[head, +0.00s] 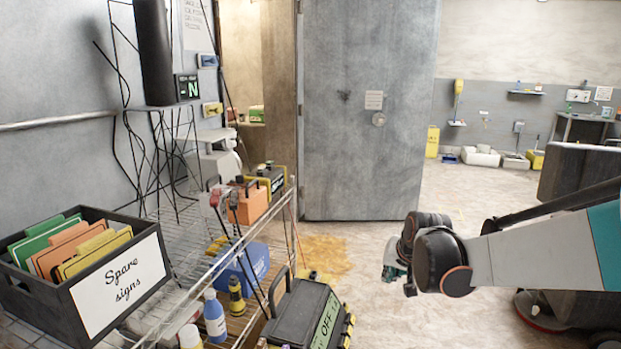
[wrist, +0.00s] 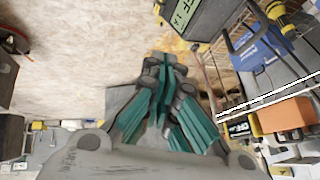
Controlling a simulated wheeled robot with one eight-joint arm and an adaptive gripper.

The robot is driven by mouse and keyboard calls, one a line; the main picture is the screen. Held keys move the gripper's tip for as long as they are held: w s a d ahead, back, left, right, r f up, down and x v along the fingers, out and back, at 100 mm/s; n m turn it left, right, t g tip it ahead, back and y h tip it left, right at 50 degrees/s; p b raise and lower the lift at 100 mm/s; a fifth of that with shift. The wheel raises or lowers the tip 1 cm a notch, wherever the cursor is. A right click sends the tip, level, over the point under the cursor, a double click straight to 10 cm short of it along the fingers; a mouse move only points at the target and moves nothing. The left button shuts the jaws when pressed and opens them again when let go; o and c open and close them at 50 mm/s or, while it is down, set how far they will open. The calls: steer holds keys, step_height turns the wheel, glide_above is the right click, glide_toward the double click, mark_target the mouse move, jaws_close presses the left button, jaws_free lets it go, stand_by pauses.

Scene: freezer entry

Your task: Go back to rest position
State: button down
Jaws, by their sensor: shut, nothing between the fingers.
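My gripper (head: 397,268) hangs at the end of my arm in the right half of the head view, over the open floor and apart from everything around it. In the wrist view its green fingers (wrist: 164,72) are closed together at the tips, with nothing between them. The arm reaches in from the right edge of the head view.
A wire shelf (head: 206,284) on the left holds a black box of spare signs (head: 118,283), bottles and a blue box (head: 240,268). A black case (head: 292,312) stands front centre. A grey door (head: 365,150) stands behind. The floor (head: 480,200) right of it is clear.

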steer(key=s+r+n, duration=0.1)
steer(key=s+r, duration=0.3)
steer(key=s, duration=0.4)
steer(key=s+r+n, duration=0.1)
steer(key=s+r, duration=0.2)
steer(key=s, duration=0.5)
steer(key=s+f+n, duration=0.1)
steer(key=s+f, duration=0.1)
steer(key=s, duration=1.3)
steer(key=shift+s+n+h, duration=0.3)
steer(key=shift+h, duration=0.1)
steer(key=shift+w+a+r, duration=0.1)
steer(key=shift+w, duration=0.05)
